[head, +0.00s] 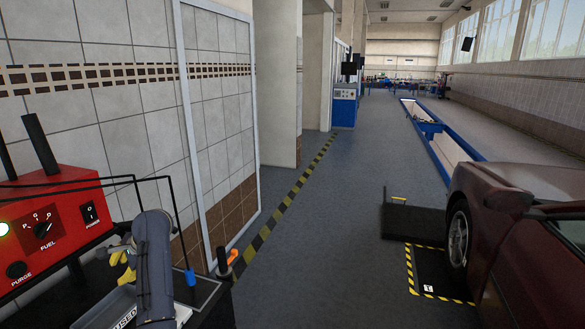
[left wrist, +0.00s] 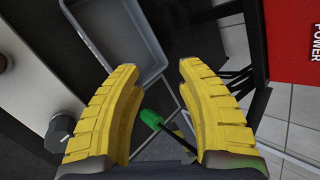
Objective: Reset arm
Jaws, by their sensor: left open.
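My left gripper (head: 123,257), with yellow fingers, is over the black cart at the lower left of the head view, in front of the red machine. My left forearm partly hides the cart. In the left wrist view the gripper (left wrist: 155,72) is open, with nothing held between its fingers. A green-handled tool (left wrist: 151,118) shows below and between the fingers, apart from them as far as I can tell. My right gripper is in neither view.
The red machine (head: 60,215) has fuel, purge and power controls. A grey tray (left wrist: 125,40) lies under the fingers. An orange-handled item (head: 232,256) is at the cart's right edge.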

